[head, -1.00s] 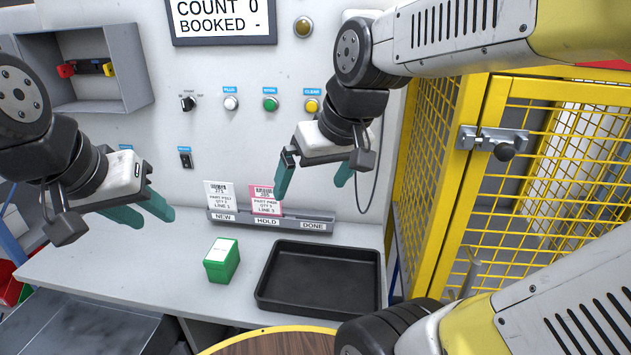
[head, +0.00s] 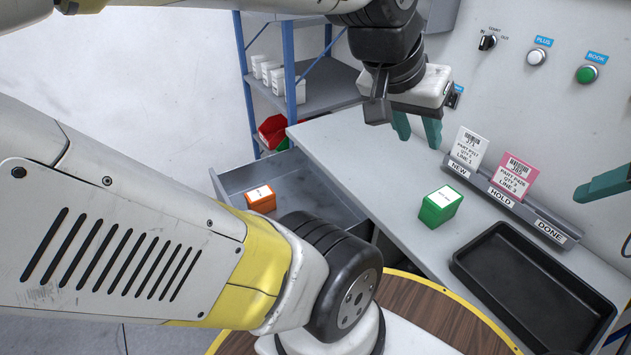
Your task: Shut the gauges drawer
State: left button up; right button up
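An open grey drawer (head: 229,189) sticks out from under the left end of the grey bench, in the head view. A small orange box (head: 261,198) with a white label lies in it. No label on the drawer shows, and my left arm hides part of its near side. My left gripper (head: 417,130) is above the bench, to the right of and above the drawer, with its teal fingers apart and nothing between them. My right gripper (head: 605,187) shows only in part at the right edge, so its opening is hidden.
A green box (head: 440,205) and a black tray (head: 535,290) stand on the bench. A card rack (head: 508,202) stands behind them. A blue-post shelf (head: 318,88) with white containers and a red bin (head: 272,131) stands behind the drawer. A round wooden top (head: 430,310) is in front.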

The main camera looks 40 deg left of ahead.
aim_at(298, 183)
jog(key=k+j+u, duration=0.25)
jog(key=k+j, duration=0.15)
jog(key=k+u, duration=0.1)
jog(key=u, duration=1.4)
